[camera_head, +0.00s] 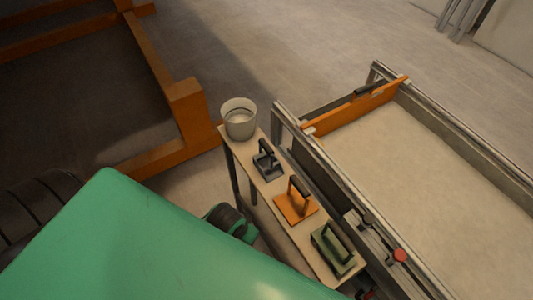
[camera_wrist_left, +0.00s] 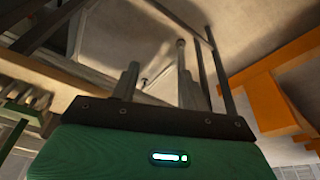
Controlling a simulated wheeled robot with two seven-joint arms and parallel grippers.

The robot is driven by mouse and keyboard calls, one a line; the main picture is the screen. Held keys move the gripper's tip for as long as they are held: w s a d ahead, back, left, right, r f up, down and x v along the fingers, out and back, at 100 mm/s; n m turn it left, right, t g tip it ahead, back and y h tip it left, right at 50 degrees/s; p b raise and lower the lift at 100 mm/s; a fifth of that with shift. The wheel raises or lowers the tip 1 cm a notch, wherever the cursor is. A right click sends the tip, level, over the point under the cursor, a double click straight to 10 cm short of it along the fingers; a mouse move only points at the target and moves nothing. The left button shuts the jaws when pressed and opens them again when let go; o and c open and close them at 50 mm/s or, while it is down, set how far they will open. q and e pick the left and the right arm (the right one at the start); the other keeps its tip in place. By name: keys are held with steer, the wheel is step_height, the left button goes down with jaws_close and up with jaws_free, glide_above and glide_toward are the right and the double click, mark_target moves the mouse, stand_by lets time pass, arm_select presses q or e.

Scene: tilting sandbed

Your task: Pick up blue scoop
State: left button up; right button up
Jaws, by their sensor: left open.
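No clearly blue scoop shows in either view. In the head view, a small dark grey tool (camera_head: 266,164) with a black upright handle, perhaps slightly bluish, sits on a narrow wooden shelf (camera_head: 245,158). My left gripper (camera_wrist_left: 157,68) shows in the left wrist view, with two grey fingers apart and nothing between them. In the head view the left gripper is not visible; my green arm covers the lower left. My right gripper is in neither view.
An orange tool (camera_head: 294,206) and a green tool (camera_head: 330,254) share the shelf, with a pale bucket (camera_head: 240,124) at its far end. A metal-railed sandbed (camera_head: 420,170) with an orange board (camera_head: 355,108) stands right of it. An orange frame (camera_head: 190,115) stands left.

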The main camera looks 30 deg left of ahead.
arm_select(q)
steer(key=w+d+r+n+p, duration=0.1)
steer(key=w+r, duration=0.3)
steer(key=r, duration=0.6)
steer(key=n+g+p, duration=0.1)
steer(key=n, duration=1.1)
glide_toward(266, 145)
steer(key=shift+h, duration=0.3)
steer(key=x, duration=0.2)
steer(key=p+x, duration=0.1)
steer(key=x, duration=0.3)
steer(key=shift+w+a+p, duration=0.15)
steer(key=shift+a+p, duration=0.15)
steer(key=shift+a, duration=0.1)
steer(key=p+x, duration=0.2)
steer(key=x, duration=0.2)
steer(key=shift+d, duration=0.15)
steer(key=shift+f, duration=0.7)
steer(key=shift+c, duration=0.5)
